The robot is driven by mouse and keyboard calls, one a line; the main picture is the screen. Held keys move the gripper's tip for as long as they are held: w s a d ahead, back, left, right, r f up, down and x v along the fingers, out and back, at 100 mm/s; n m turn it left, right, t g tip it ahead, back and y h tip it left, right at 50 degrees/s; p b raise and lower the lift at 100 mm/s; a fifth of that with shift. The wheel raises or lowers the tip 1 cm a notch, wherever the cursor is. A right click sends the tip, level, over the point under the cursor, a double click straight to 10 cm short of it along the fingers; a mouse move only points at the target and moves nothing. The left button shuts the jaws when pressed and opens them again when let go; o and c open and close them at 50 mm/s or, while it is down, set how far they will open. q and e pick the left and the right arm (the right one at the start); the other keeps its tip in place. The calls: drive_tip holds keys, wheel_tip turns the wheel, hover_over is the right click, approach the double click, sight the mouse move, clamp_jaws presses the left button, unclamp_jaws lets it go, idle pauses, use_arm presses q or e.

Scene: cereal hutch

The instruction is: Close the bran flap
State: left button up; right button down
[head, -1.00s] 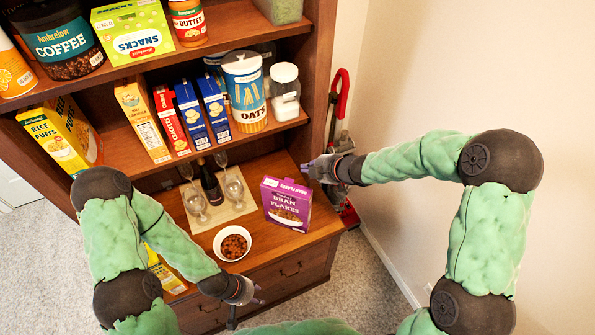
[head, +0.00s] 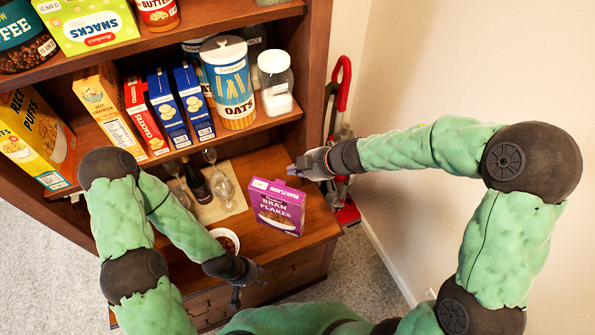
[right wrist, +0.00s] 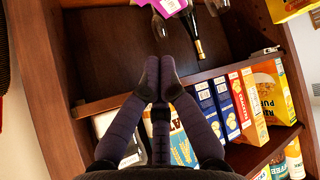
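The purple Bran Flakes box (head: 277,210) stands upright on the hutch counter. Its top flap (head: 280,190) is a purple panel with lettering at the box's upper edge; how far it is folded cannot be told. Part of the box, bright pink, shows at the top of the right wrist view (right wrist: 167,6). My right gripper (head: 300,170) is just behind and right of the box's top, apart from it. In the right wrist view its fingertips (right wrist: 160,66) are together with nothing between them. My left gripper (head: 247,284) is low in front of the counter, fingers spread and empty.
A bowl of cereal (head: 227,240), glasses (head: 222,185) and a dark bottle (head: 197,184) are left of the box. The shelf above holds cartons, an oats canister (head: 229,85) and a white jar (head: 275,85). A red-handled vacuum (head: 342,105) stands right of the hutch.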

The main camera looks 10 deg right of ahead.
drive_tip(key=b, duration=0.3)
hover_over(279, 183)
drive_tip(key=s+d, duration=0.1)
wheel_tip(279, 183, down, 5)
drive_tip(key=shift+s+f, duration=0.1)
drive_tip(key=shift+f, duration=0.05)
drive_tip(key=shift+w+f+b, duration=0.2)
drive_tip(key=shift+f+b, duration=0.65)
drive_tip(key=shift+f, duration=0.15)
use_arm(q)
wheel_tip(279, 183, down, 7)
drive_tip(key=b, duration=0.1)
drive_tip(key=shift+r, duration=0.2)
use_arm(e)
drive_tip(key=shift+f, duration=0.85)
use_arm(q)
drive_tip(key=shift+w+r, duration=0.1)
drive_tip(key=shift+r, duration=0.05)
